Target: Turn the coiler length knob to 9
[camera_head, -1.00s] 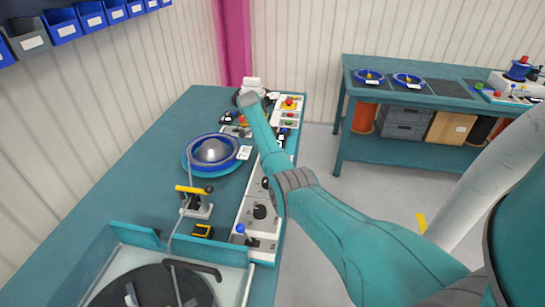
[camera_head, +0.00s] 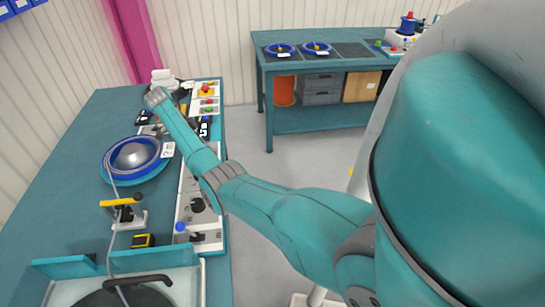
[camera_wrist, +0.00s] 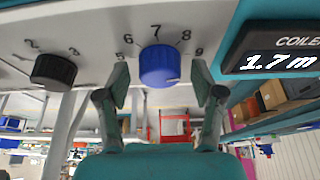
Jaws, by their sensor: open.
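The blue coiler length knob (camera_wrist: 159,65) is in the middle of the wrist view, under a dial with the figures 5 to 9. Its pointer mark is too small to read surely. My gripper (camera_wrist: 160,82) is open, with one finger on each side of the knob. Small gaps seem to show between fingers and knob; I cannot tell whether either touches. The coiler display (camera_wrist: 275,55) at the right reads 1.7 m. In the head view my arm reaches over the control panel, and the gripper and the knob cannot be made out.
A black knob (camera_wrist: 53,71) with 2 and 3 by it is left of my gripper. On the bench (camera_head: 60,215) are a blue reel (camera_head: 133,158), a yellow-handled device (camera_head: 122,208) and a red button (camera_head: 206,90). Another bench (camera_head: 330,125) stands behind, with clear floor between.

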